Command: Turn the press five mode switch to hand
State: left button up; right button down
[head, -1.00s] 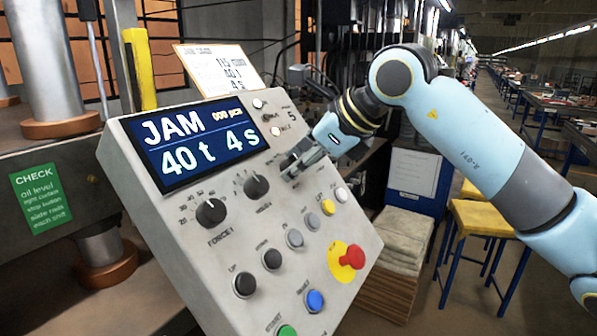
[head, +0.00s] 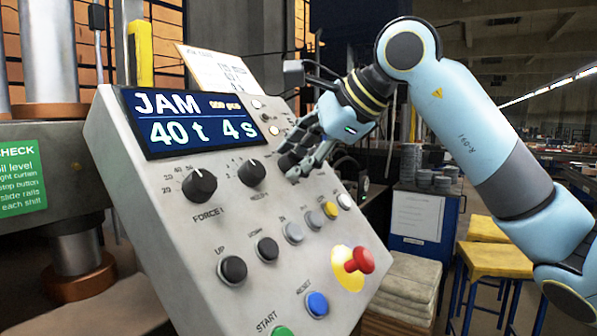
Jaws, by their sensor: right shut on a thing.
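The press control panel (head: 130,170) fills the middle of the head view, a tilted grey box with a screen (head: 195,122) reading JAM, 40 t, 4 s. My right gripper (head: 296,170) reaches in from the right and is shut at the panel face, right of the two black dials. It is shut on the mode switch, which its fingers almost wholly hide. The switch's pointer and position labels cannot be read. My left gripper is not in view.
Close by are the force dial (head: 199,186), height dial (head: 251,173), a yellow button (head: 330,210) and the red stop button (head: 360,260) on its yellow plate. A paper card (head: 218,72) stands behind the panel. Yellow-topped stools (head: 495,262) stand at right.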

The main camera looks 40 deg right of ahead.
aim_at(301, 157)
dwell(0.3)
jog(key=c, duration=1)
grip_release()
jog(key=shift+o, duration=0.2)
jog(key=shift+s+r, duration=0.1)
jog(key=v, duration=0.5)
jog(key=shift+s+d, duration=0.15)
jog(key=shift+d, duration=0.05)
jog(key=shift+v, duration=0.95)
jog(key=shift+a, duration=0.15)
